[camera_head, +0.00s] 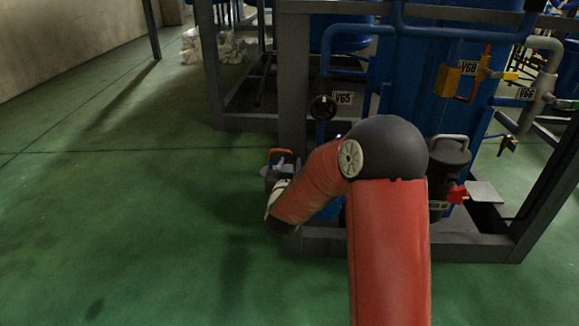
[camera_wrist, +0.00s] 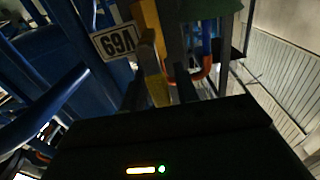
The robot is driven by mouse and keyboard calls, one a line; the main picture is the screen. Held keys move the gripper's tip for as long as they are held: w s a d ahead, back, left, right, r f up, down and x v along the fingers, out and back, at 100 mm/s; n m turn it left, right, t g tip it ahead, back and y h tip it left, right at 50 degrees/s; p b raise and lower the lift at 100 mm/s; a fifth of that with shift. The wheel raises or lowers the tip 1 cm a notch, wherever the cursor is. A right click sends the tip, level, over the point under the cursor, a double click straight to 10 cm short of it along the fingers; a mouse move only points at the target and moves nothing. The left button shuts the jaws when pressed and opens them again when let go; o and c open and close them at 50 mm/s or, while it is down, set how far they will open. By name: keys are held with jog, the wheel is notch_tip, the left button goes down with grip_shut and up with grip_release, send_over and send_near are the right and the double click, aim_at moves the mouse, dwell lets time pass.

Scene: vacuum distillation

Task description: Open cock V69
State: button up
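In the wrist view, the V69 label (camera_wrist: 118,41) appears upside down on a white plate. Beside it is a yellow handle (camera_wrist: 152,60) running down toward my gripper. My gripper (camera_wrist: 165,82) shows two dark fingers set apart, with the yellow handle between them, closer to the left finger. Whether a finger touches the handle cannot be told. A red-orange bent pipe (camera_wrist: 207,66) lies just to the right. In the head view, my arm reaches down to the left by the frame's corner; my gripper's fingers and the V69 label cannot be made out there.
The grey frame (camera_head: 293,90) holds blue tanks and pipes. Labels V65 (camera_head: 343,98), V68 (camera_head: 468,68) and V66 (camera_head: 525,93) mark other valves. A dark canister (camera_head: 450,160) stands right of my elbow. The green floor (camera_head: 120,220) at left is clear.

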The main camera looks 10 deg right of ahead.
jog(key=shift+o, duration=0.5)
jog(key=shift+s, duration=0.1)
jog(key=v, duration=0.7)
jog(key=shift+s, duration=0.3)
jog(key=shift+a, duration=0.1)
